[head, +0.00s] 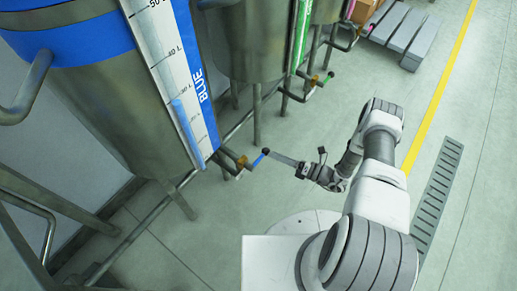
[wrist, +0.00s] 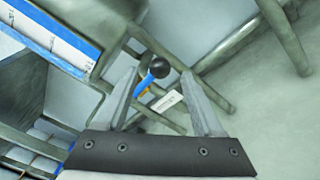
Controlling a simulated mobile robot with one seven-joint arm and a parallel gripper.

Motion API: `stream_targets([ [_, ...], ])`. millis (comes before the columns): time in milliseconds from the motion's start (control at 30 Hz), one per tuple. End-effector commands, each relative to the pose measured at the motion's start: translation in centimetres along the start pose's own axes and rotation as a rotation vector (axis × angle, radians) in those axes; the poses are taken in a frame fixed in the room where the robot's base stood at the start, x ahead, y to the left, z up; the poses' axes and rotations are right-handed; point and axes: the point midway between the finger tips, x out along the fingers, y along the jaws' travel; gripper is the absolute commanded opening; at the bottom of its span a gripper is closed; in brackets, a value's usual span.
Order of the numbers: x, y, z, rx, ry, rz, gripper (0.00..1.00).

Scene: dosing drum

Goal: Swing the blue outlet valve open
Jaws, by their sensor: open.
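The blue outlet valve's lever (head: 258,161) sticks out from the brass valve (head: 241,161) at the foot of the steel tank marked BLUE (head: 200,84). The lever ends in a black ball knob (wrist: 159,69); its blue shaft (wrist: 144,86) also shows in the wrist view. My gripper (head: 274,155) is at the lever's knob end, with its fingers open. In the wrist view the knob appears between the two fingertips, one on each side. I cannot tell whether either finger touches it. The valve body is mostly hidden in the wrist view.
A second steel tank with a green strip (head: 302,35) stands behind, with its own valve (head: 315,80). Steel pipes and legs crowd the area around the blue valve. A grey pallet (head: 405,35) lies at the back right. The floor (head: 330,125) between is clear.

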Motion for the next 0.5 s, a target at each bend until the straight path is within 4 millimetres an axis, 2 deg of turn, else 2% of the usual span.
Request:
stream_targets([
  [33,1.3,-0.1,-0.2,-0.001,0.003,0.004,0.69],
  [200,4.6,-0.1,-0.1,-0.002,0.003,0.002,0.69],
  [333,6.4,-0.1,-0.1,-0.001,0.002,0.001,0.69],
  [500,7.5,0.0,0.0,0.000,0.000,0.000,0.69],
])
